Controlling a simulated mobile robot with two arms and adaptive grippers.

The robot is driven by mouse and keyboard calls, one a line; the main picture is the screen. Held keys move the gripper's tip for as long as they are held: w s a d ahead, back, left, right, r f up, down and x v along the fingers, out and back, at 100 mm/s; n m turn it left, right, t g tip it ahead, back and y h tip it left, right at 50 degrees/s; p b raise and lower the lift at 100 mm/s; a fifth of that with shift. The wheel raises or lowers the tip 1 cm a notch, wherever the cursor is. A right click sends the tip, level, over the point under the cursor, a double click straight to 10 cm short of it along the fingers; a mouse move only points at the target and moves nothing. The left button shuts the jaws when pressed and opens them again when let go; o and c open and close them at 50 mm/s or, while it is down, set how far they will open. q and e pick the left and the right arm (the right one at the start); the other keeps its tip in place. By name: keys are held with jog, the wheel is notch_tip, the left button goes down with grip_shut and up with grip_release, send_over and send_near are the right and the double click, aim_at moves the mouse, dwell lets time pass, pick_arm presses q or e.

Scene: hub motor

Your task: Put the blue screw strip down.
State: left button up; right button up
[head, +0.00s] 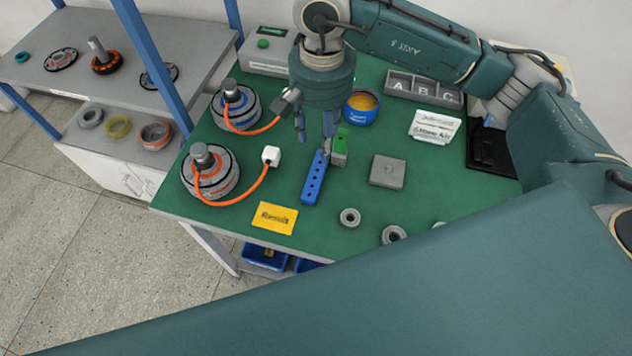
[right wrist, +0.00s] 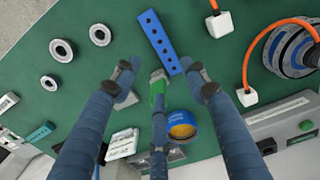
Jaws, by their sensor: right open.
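The blue screw strip (head: 315,180), a long bar with a row of dark holes, appears to lie flat on the green table. It also shows in the right wrist view (right wrist: 160,42). My right gripper (head: 316,140) is open above the strip's far end, its fingers pointing down. In the right wrist view the fingers (right wrist: 158,78) are spread, with nothing held between them. The strip's near end there lies close to one fingertip; whether they touch I cannot tell. My left gripper is not in view.
A green-topped grey block (head: 340,148) stands right beside the strip. Two motors (head: 210,172) (head: 236,107) with orange cables are at left, one white connector (head: 271,156) near the strip. A grey square block (head: 387,171), rings (head: 350,217) and a yellow label (head: 274,218) lie around.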

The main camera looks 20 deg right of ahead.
jog(key=f, duration=0.2)
send_over(319, 174)
notch_tip(319, 174, down, 5)
jog(key=shift+w+d+f, duration=0.1)
jog(key=shift+d, duration=0.05)
notch_tip(319, 174, down, 5)
jog(key=p, duration=0.2)
jog(key=shift+p, duration=0.3)
jog(key=shift+f, duration=0.1)
jog(key=c, duration=1)
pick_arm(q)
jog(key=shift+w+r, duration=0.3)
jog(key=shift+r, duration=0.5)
pick_arm(e)
jog(key=shift+o, duration=0.2)
